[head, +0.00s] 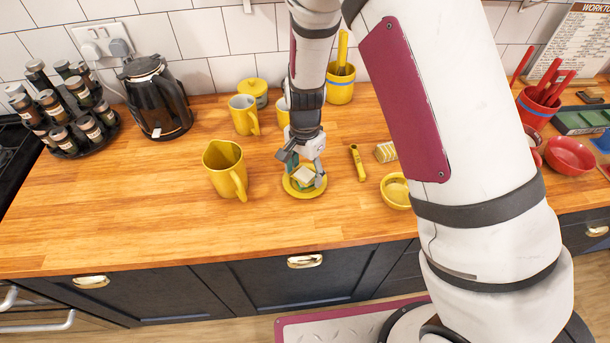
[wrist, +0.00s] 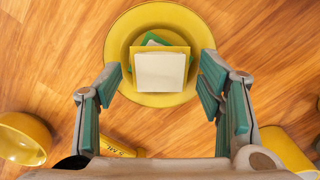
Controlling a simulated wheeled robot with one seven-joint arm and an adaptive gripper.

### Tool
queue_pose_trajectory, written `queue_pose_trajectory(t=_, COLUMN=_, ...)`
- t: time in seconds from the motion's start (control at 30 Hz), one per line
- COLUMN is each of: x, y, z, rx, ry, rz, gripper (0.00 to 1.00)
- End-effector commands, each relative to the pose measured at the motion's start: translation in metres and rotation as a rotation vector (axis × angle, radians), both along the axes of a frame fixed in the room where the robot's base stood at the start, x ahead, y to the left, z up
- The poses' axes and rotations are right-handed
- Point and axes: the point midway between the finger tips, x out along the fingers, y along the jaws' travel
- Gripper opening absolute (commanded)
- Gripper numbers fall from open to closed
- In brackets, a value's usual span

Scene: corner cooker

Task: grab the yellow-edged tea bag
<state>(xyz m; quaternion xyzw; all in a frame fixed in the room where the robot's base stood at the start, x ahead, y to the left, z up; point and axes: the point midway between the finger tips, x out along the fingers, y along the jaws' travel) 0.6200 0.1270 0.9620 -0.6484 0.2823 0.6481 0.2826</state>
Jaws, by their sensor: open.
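The yellow-edged tea bag (wrist: 160,72) has a white square face with a yellow border. It lies on top of a green-edged one (wrist: 152,40) on a yellow saucer (wrist: 122,26). In the head view the tea bag (head: 303,175) sits on the saucer (head: 303,194) at the counter's middle. My gripper (wrist: 160,82) is open, its teal-padded fingers to the left and right of the tea bag, with gaps on both sides. In the head view my gripper (head: 303,165) is right over the saucer and partly hides the stack.
A yellow jug (head: 220,177) stands left of the saucer. A yellow-handled utensil (head: 357,163) and a yellow bowl (head: 396,204) lie to the right. Yellow mugs (head: 242,117), a black kettle (head: 157,100) and a spice rack (head: 62,115) stand behind. The left front counter is clear.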

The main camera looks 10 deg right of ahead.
Motion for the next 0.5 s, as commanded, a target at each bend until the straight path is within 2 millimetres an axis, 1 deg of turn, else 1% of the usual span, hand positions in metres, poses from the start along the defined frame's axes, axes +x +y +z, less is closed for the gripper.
queue_pose_trajectory(t=0.13, x=0.0001, y=0.0, z=0.0001, rx=0.0, ry=0.0, rz=0.0, gripper=0.62)
queue_pose_trajectory(t=0.2, x=0.0001, y=0.0, z=0.0002, rx=0.0, ry=0.0, rz=0.0, gripper=0.49)
queue_pose_trajectory(t=0.33, x=0.0, y=0.0, z=0.0002, rx=0.0, ry=0.0, rz=0.0, gripper=0.29)
queue_pose_trajectory(t=0.5, x=-0.0001, y=-0.0001, z=0.0003, rx=0.0, ry=0.0, rz=0.0, gripper=0.29)
